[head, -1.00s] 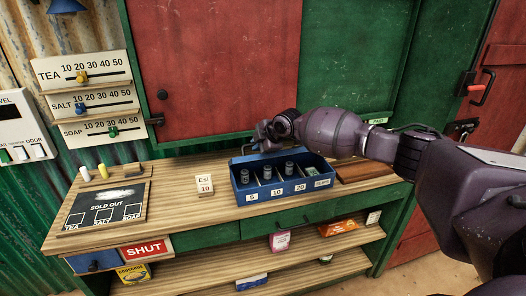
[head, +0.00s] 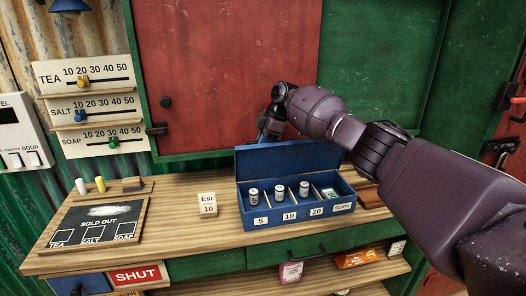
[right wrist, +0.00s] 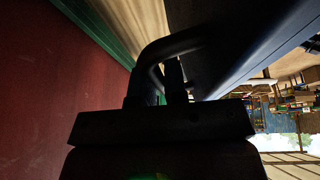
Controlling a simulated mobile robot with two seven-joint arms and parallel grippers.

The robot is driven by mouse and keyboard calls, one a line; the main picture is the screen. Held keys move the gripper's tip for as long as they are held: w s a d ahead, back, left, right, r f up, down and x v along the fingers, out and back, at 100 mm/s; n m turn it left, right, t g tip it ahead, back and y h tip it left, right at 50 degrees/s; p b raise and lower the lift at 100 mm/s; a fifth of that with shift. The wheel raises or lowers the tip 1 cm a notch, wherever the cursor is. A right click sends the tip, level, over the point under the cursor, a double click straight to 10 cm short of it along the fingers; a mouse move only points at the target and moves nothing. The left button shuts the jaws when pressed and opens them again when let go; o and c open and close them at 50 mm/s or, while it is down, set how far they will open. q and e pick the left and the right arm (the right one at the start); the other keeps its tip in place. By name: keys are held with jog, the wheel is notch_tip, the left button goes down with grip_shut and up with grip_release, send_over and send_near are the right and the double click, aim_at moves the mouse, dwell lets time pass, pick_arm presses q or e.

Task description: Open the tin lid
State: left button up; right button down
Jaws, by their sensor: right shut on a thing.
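The blue tin (head: 297,222) stands on the wooden counter with its front row of compartments in view. Its lid (head: 285,160) is raised along the back edge, and its inner face shows in the head view. My right gripper (head: 266,132) is at the top of the lid, towards the back, and is shut on what appears to be the lid's handle. Its fingertips are small and partly hidden in the head view. In the right wrist view, a dark bar-like loop (right wrist: 168,48) lies at the jaws, in deep shadow. My left gripper is not in view.
Several small cylinders (head: 279,193) and a green-white slip stack (head: 329,194) sit in the compartments. A price card (head: 208,204) and a sold-out board (head: 95,222) stand left on the counter (head: 185,210). A red shutter door (head: 220,70) rises close behind.

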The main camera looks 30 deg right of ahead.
jog(key=shift+w+f, duration=0.2)
jog(key=shift+f, duration=0.2)
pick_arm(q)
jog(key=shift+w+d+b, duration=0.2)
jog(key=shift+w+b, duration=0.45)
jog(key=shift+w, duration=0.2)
pick_arm(e)
jog(key=shift+w+d+r+g, duration=0.15)
jog(key=shift+w+r+g, duration=0.05)
jog(key=shift+r+g, duration=0.1)
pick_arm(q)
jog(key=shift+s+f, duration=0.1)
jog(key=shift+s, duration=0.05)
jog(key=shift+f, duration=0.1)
pick_arm(e)
jog(key=c, duration=1.5)
grip_release()
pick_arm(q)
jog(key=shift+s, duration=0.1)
pick_arm(e)
jog(key=shift+o, duration=0.2)
jog(key=shift+r, duration=0.1)
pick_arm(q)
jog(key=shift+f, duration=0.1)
pick_arm(e)
jog(key=v, duration=1)
jog(key=shift+d+r, duration=0.2)
jog(key=shift+s, duration=0.1)
